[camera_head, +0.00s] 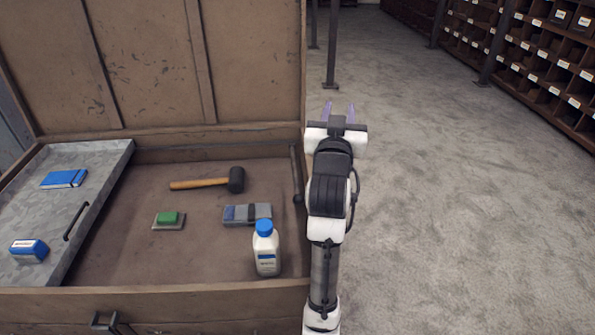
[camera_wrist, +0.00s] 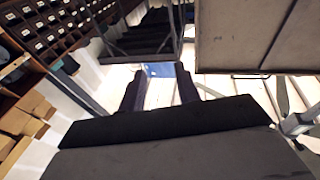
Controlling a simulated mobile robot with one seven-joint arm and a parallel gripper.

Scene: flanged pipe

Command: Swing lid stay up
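A wooden chest (camera_head: 180,305) stands at the left in the head view with its lid (camera_head: 150,65) raised. A dark rod that looks like the lid stay (camera_head: 297,175) lies along the inside of the chest's right wall, partly hidden by my arm. My gripper (camera_head: 338,108) is just right of the lid's lower right corner, outside the chest, pointing away from the camera. Its two fingers are apart with nothing between them. The wrist view shows the same open fingers (camera_wrist: 160,88), with a brown panel, probably the lid (camera_wrist: 245,35), at the upper right.
The chest holds a mallet (camera_head: 208,182), a white bottle with blue cap (camera_head: 266,252), a grey-blue block (camera_head: 246,214) and a green-topped block (camera_head: 168,219). A grey tray (camera_head: 50,215) lies at its left. Floor (camera_head: 450,230) to the right is clear; shelves (camera_head: 540,60) stand beyond.

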